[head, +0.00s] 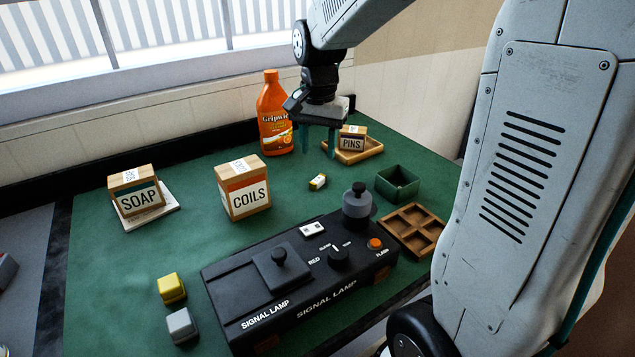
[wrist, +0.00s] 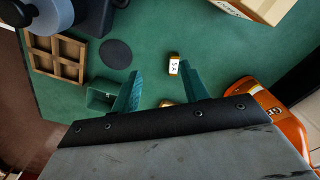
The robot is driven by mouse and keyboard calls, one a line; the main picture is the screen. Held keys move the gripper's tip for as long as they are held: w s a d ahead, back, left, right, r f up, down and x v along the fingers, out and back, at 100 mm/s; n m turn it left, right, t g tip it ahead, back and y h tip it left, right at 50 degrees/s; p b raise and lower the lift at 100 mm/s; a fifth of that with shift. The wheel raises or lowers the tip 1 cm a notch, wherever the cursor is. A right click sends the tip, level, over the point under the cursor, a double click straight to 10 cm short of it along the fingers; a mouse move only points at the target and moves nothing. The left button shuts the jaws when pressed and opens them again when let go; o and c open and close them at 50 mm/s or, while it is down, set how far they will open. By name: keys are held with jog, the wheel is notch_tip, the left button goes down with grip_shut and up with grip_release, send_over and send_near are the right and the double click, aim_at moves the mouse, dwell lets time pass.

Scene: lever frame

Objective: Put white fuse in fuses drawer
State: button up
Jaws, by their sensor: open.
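A small white fuse (head: 317,182) with brass-coloured ends and dark marks lies on the green mat, between the COILS box and the green bin. It also shows in the wrist view (wrist: 175,65), close to the right fingertip. My gripper (head: 318,150) is open and empty, above the mat and behind the fuse in the head view; its fingers point down. In the wrist view, my gripper (wrist: 161,69) partly hides a second brass-coloured piece (wrist: 166,103), whose kind I cannot tell. No drawer marked fuses can be made out.
The orange bottle (head: 273,112) and the PINS box (head: 351,139) stand close to my gripper. The COILS box (head: 243,188), green bin (head: 397,184), wooden divided tray (head: 413,229) and black signal lamp unit (head: 298,278) surround the fuse. Open mat lies around the fuse.

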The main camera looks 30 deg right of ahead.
aim_at(318, 179)
jog(key=w+d+f+m, duration=0.1)
jog(key=w, duration=0.1)
jog(key=w+d+f+m, duration=0.1)
jog(key=w+f, duration=0.1)
jog(key=w+d+f+m, duration=0.1)
jog(key=w+f, duration=0.1)
jog(key=shift+d+f, duration=0.2)
jog(key=shift+d, duration=0.2)
jog(key=shift+w+f, duration=0.15)
jog(key=shift+f, duration=0.25)
jog(key=f, duration=0.7)
jog(key=shift+s+a, duration=0.1)
jog(key=shift+s, duration=0.25)
grip_shut()
